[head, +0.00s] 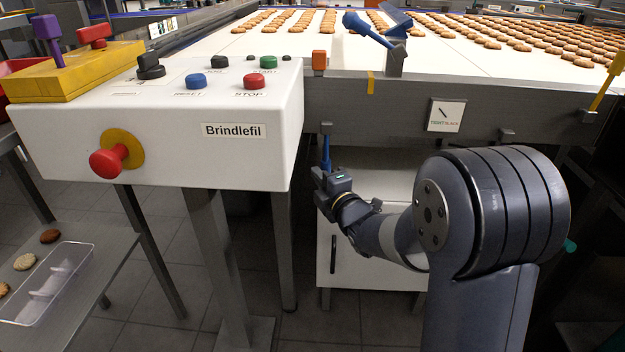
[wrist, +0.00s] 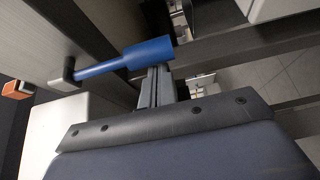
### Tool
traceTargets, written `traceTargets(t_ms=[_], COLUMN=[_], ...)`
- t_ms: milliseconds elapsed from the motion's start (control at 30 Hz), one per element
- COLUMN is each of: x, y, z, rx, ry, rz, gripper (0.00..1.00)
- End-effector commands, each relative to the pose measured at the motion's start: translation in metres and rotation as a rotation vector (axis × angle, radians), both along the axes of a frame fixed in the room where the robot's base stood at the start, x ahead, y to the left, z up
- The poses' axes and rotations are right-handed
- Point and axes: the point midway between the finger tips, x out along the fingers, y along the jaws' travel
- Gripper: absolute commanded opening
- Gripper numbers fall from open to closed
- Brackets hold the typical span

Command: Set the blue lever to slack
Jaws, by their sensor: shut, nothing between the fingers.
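A blue lever (head: 326,150) hangs down from a grey pivot on the conveyor's front rail, just right of the white control box. In the wrist view the lever (wrist: 149,52) runs from its pivot at the left to a thicker blue grip. My gripper (head: 322,174) is at the lever's lower end. In the wrist view my shut fingers (wrist: 157,78) are at the grip's end with nothing between them; I cannot tell whether they touch it. A white plate (head: 445,115) on the rail reads TIGHT and SLACK and has a slanted dark mark.
The white control box (head: 150,140) with a red knob (head: 106,163) stands left of my gripper. Another blue lever (head: 368,30) is higher, by the belt with biscuits. A yellow lever (head: 603,88) is at the right. A white cabinet (head: 375,265) stands below the rail.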

Motion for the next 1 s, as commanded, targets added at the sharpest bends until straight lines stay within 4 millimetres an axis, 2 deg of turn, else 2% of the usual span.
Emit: traceTargets(t_ms=[367,1000], x=[0.0,0.0], y=[-0.001,-0.015], z=[0.0,0.0], rx=[-0.006,-0.126], ry=[0.0,0.004], rz=[0.0,-0.001], gripper=[0.0,0.0])
